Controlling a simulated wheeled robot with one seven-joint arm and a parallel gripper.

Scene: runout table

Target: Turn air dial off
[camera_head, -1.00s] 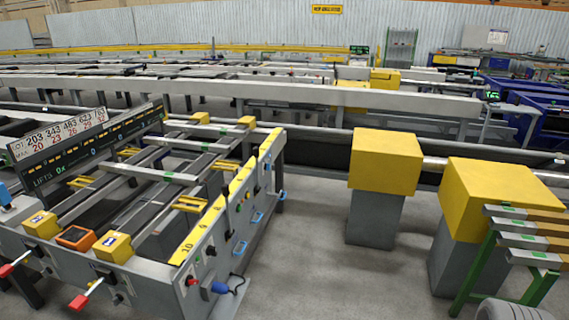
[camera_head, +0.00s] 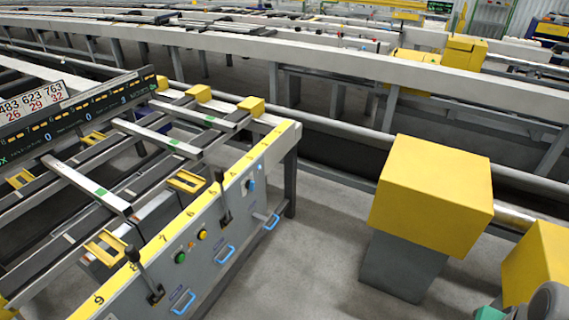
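The side panel (camera_head: 205,262) of the runout table runs diagonally from the lower left to the middle. It carries a green button (camera_head: 180,257), a yellow button (camera_head: 202,234) and a small blue knob (camera_head: 251,185) near its far end. Black-knobbed levers (camera_head: 133,255) and blue handles (camera_head: 225,254) are also on it. I cannot tell for sure which control is the air dial, nor read any dial setting. A rounded grey part at the lower right corner looks like part of my arm. My gripper is not in view.
A yellow box on a grey pedestal (camera_head: 430,195) stands right of the panel, with another yellow box (camera_head: 540,265) at the right edge. Grey floor (camera_head: 310,250) between panel and pedestal is clear. Long rails and beams (camera_head: 330,55) cross behind. A numbered display board (camera_head: 80,115) is at left.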

